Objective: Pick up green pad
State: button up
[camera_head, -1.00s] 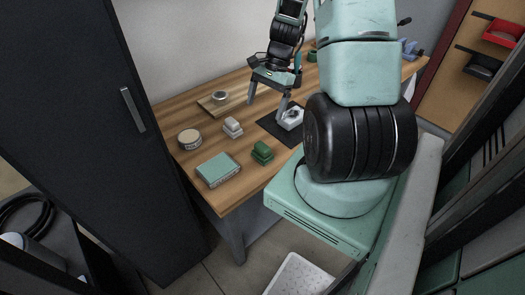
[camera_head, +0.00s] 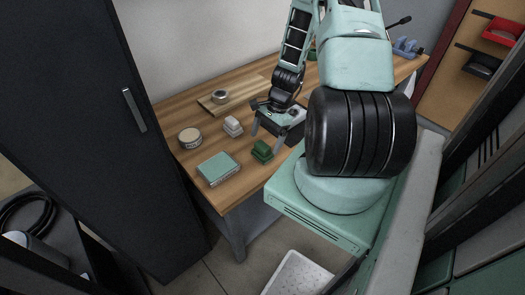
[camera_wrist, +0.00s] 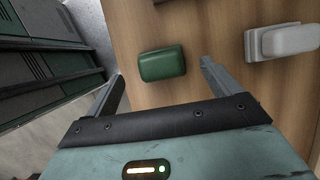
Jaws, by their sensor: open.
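The green pad (camera_head: 262,150) is a small dark green block lying on the wooden table, between a flat green-topped box and my arm. In the wrist view the green pad (camera_wrist: 162,63) lies just beyond my fingertips, roughly centred between them. My gripper (camera_head: 268,134) is open and empty, close to the pad on its far side in the head view. In the wrist view my gripper (camera_wrist: 163,70) has its two fingers spread on either side, wider than the pad. No contact with the pad shows.
A white-grey block (camera_head: 232,126) stands near the pad; it also shows in the wrist view (camera_wrist: 283,42). A green-topped box (camera_head: 218,168), a round tin (camera_head: 190,138) and a board (camera_head: 214,104) with a tape roll (camera_head: 221,96) are on the table (camera_head: 245,186).

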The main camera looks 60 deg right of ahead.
aim_at(265, 143)
jog(key=shift+p+x, duration=0.5)
jog(key=shift+x, duration=2.05)
jog(key=shift+d, duration=0.15)
jog(key=c, duration=1.1)
